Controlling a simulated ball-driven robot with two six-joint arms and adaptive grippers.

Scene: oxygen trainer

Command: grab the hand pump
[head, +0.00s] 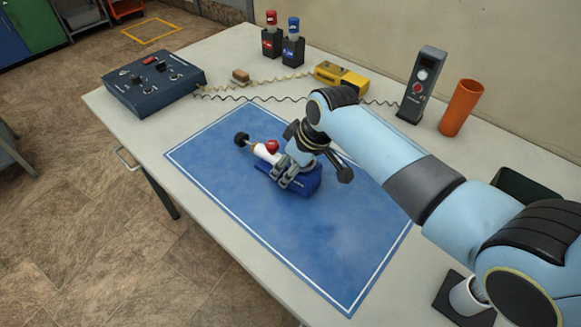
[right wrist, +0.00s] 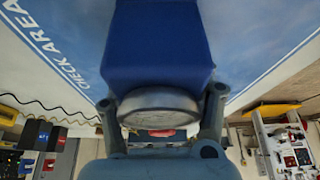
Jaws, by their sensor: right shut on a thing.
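The hand pump (head: 265,153) is on the blue mat (head: 240,215). It has a white barrel, a black knob at its left end and a red part on top. A dark blue block (head: 304,184) sits right beside it, under my gripper. My right gripper (head: 285,172) comes down over the pump and is shut on it, hiding part of its body. In the right wrist view, a grey round end (right wrist: 158,108) sits between the fingers, with the blue block (right wrist: 160,45) filling the view above it. My left gripper is not in view.
A dark control box (head: 153,84) stands at the table's far left. Red and blue bottles (head: 291,48), a yellow device (head: 341,77), a grey handset (head: 420,88) and an orange cup (head: 460,108) line the back. The mat's front part is clear.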

